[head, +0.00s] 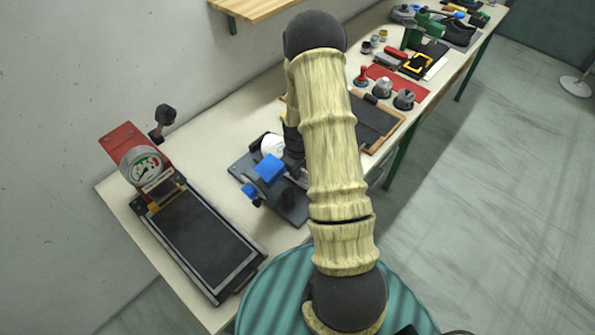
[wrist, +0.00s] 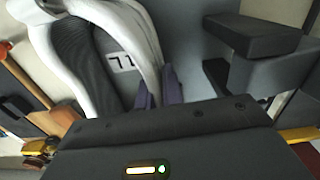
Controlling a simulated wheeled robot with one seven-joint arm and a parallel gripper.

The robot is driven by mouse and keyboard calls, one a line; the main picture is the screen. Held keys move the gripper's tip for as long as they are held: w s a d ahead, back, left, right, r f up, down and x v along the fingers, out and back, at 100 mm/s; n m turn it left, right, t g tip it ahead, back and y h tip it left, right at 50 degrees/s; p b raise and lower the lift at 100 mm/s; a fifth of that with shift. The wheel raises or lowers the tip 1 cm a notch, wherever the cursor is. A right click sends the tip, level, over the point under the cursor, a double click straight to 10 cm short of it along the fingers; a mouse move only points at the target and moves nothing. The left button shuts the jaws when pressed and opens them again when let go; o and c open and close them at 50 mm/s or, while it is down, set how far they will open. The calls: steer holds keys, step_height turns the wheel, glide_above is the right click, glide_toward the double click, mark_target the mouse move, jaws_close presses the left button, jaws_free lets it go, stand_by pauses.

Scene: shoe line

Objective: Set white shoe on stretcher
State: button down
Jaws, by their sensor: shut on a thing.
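The white shoe (wrist: 48,50) fills the upper left of the wrist view, its dark inside and a label reading 71 showing. My gripper (wrist: 160,88) is shut on the shoe's rim. In the head view a small white part of the shoe (head: 272,145) shows beside my arm, over the far side of the stretcher. The stretcher (head: 292,207) is a dark grey base with blue blocks on the bench. My arm hides its right part and most of the gripper. Whether the shoe touches the stretcher cannot be told.
A press with a red gauge housing (head: 130,150) and dark plate stands left on the bench (head: 115,188). A wood-framed dark mat (head: 375,118), a red mat with small pots (head: 404,99) and tools lie farther back. Dark grey blocks (wrist: 255,36) stand right of the shoe in the wrist view.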

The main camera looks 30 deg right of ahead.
steer(key=shift+f, duration=0.4)
steer(key=c, duration=1.5)
jaws_free()
steer(key=shift+r, duration=0.1)
step_height(320, 180, up, 17)
steer(key=b, duration=0.4)
steer(key=shift+r, duration=0.15)
